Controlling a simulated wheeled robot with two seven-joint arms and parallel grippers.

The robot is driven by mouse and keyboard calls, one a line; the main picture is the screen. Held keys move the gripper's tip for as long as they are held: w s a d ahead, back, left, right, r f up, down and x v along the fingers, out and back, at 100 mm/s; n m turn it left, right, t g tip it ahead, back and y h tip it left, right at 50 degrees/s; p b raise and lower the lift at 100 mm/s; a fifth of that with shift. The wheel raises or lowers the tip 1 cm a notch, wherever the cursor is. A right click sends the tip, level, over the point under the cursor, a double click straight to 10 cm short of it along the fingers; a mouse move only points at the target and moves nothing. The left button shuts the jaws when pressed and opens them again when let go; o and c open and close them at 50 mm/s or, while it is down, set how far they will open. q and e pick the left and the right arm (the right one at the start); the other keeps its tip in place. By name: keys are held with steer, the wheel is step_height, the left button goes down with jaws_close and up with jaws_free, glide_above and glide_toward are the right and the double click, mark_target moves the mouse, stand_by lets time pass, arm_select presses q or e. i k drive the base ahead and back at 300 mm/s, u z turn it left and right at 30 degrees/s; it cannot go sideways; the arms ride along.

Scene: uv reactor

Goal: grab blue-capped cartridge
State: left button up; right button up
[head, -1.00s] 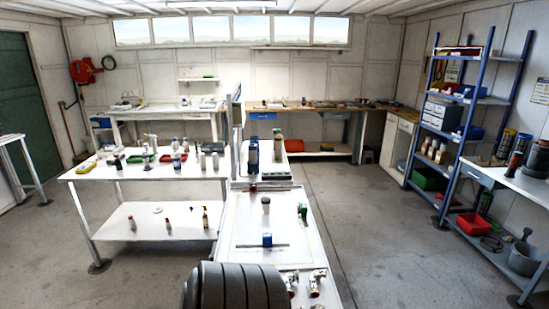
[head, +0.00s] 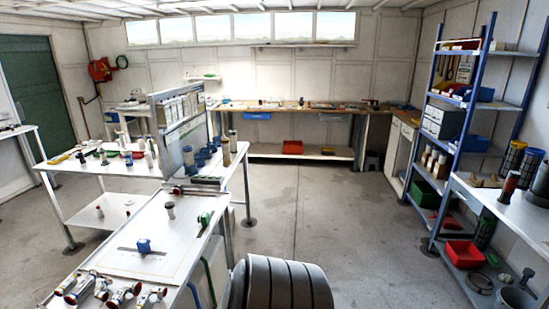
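Several small upright pieces with blue parts, possibly blue-capped cartridges (head: 188,156), stand beside the upright panel on the left bench. They are too small to tell which is a cartridge with a blue cap. Neither of my grippers is in view.
A blue shelf rack (head: 464,140) stands right. The middle floor (head: 320,215) is clear.

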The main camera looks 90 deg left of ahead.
mark_target(188, 150)
steer(key=i, duration=0.4)
steer(key=u, duration=2.95)
steer(key=i, duration=2.9)
steer(key=u, duration=0.35)
